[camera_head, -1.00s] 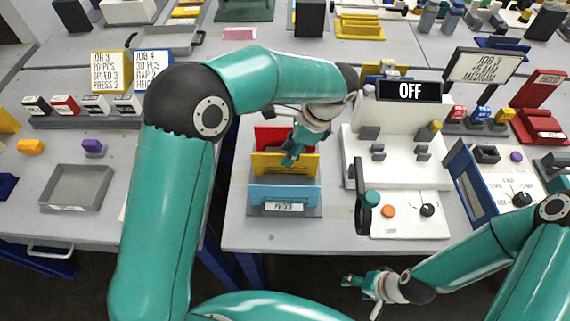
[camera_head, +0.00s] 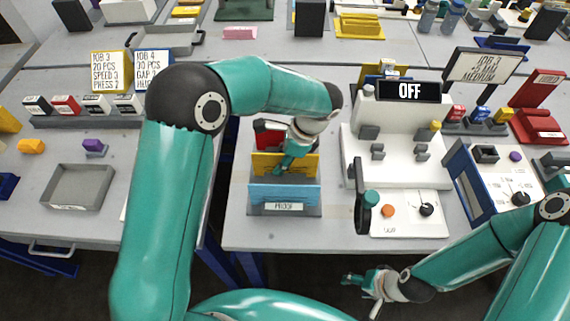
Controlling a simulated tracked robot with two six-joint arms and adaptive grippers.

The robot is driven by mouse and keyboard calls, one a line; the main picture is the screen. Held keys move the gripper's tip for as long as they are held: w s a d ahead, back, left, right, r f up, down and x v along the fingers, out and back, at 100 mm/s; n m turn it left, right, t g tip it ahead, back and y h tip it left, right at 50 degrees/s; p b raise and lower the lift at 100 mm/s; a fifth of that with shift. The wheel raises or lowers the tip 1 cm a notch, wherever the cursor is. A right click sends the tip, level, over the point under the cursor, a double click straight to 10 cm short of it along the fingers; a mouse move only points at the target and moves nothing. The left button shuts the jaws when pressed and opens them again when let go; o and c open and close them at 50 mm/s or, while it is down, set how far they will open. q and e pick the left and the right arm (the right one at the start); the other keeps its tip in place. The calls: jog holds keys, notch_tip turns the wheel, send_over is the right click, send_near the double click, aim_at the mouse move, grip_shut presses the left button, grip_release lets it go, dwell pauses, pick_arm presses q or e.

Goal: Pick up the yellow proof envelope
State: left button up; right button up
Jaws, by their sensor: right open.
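The yellow proof envelope (camera_head: 264,164) stands upright in a rack (camera_head: 283,211) between a red envelope (camera_head: 266,132) behind and a blue one (camera_head: 300,194) in front. The front of the rack bears a white PROOF label. My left gripper (camera_head: 284,166) points down at the upper edge of the yellow envelope, right of its middle, and covers part of it and of the red one. Whether its fingers straddle or touch the envelope is not clear, nor whether they are shut. My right gripper (camera_head: 352,281) is open and empty, low in front of the table edge.
A grey tray (camera_head: 78,187) lies on the left table. The table left of the rack's front is bare.

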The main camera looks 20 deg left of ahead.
pick_arm(q)
jog(key=shift+f, duration=0.15)
grip_shut()
dwell(0.5)
